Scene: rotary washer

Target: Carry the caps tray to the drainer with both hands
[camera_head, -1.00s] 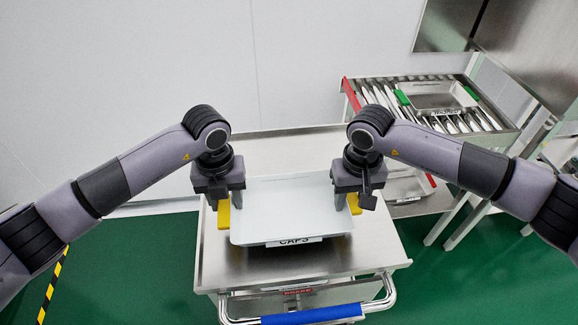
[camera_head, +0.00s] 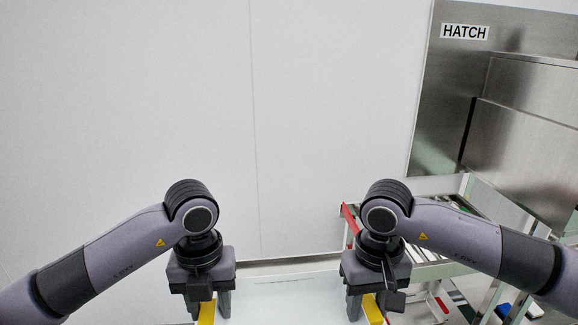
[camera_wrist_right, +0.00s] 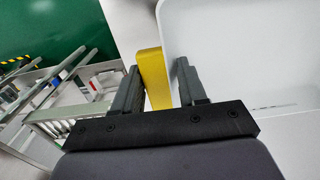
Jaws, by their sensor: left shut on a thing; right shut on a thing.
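The white caps tray (camera_head: 285,298) is at the bottom of the head view between my grippers, its near part cut off. My left gripper (camera_head: 207,308) is shut on its left yellow handle (camera_head: 207,315). My right gripper (camera_head: 369,308) is shut on its right yellow handle (camera_head: 373,310). The right wrist view shows this handle (camera_wrist_right: 153,75) between the right fingers, beside the tray's white wall (camera_wrist_right: 235,45). The tray's label and underside are hidden. The drainer is probably the red-edged roller rack (camera_head: 428,256), right of my right gripper and partly behind that arm.
A steel panel marked HATCH (camera_head: 465,32) and a large steel housing (camera_head: 525,125) stand at the back right. A plain white wall (camera_head: 150,100) fills the back. Rack rails (camera_wrist_right: 68,118) and green floor (camera_wrist_right: 75,30) show in the right wrist view.

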